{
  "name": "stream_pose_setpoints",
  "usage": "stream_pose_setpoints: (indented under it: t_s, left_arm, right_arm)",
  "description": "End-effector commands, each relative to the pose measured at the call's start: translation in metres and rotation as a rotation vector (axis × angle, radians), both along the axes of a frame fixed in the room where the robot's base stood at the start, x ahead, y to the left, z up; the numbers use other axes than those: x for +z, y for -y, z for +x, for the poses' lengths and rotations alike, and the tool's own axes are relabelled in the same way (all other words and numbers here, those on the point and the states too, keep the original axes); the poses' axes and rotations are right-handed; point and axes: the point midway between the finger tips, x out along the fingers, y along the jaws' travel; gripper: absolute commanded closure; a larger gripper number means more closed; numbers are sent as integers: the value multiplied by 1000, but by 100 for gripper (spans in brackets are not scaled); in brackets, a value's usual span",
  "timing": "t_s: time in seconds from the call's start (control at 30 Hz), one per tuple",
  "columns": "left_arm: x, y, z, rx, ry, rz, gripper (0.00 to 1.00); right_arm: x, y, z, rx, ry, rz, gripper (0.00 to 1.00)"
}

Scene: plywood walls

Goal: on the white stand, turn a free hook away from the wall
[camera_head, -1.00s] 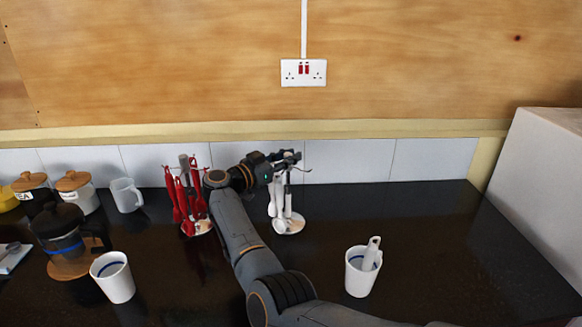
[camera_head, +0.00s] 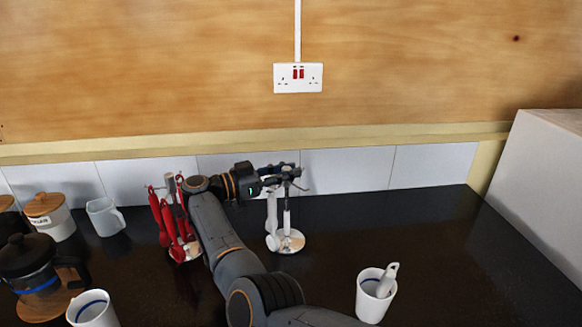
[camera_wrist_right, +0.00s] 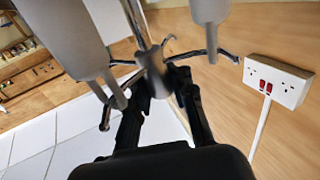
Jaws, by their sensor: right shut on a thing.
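The white stand (camera_head: 292,241) is on the dark counter near the tiled wall, with white utensils (camera_head: 272,222) hanging on it. My right gripper (camera_head: 290,172) is at the top of the stand, shut on its hook rack. In the right wrist view the fingers (camera_wrist_right: 160,85) close around the metal top of the stand. Two pale utensils hang close to the camera. Which part exactly the fingers grip is partly hidden. My left gripper is not in view.
A red utensil stand (camera_head: 178,254) is just left, close to my right arm. A white cup with a utensil (camera_head: 373,300) stands at the front right. Canisters, a mug and a French press (camera_head: 28,262) are at left. A white box (camera_head: 548,190) bounds the right side.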

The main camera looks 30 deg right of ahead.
Motion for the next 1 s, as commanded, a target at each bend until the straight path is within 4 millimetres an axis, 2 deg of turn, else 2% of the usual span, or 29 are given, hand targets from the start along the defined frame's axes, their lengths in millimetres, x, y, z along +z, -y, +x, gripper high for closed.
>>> stream_pose_setpoints:
  t_s: [0.47,0.5,0.6,0.63,1.0]
  left_arm:
    - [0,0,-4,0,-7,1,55]
    - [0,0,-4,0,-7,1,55]
    - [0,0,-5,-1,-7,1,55]
    - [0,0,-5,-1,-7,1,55]
    - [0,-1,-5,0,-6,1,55]
  right_arm:
    - [-3,-2,-2,-4,-4,5,100]
    - [-3,-2,-2,-4,-4,5,78]
    - [-3,-2,-2,-3,-4,4,57]
    - [-3,-2,-2,-3,-3,4,54]
    - [-1,-6,-1,-2,-1,2,54]
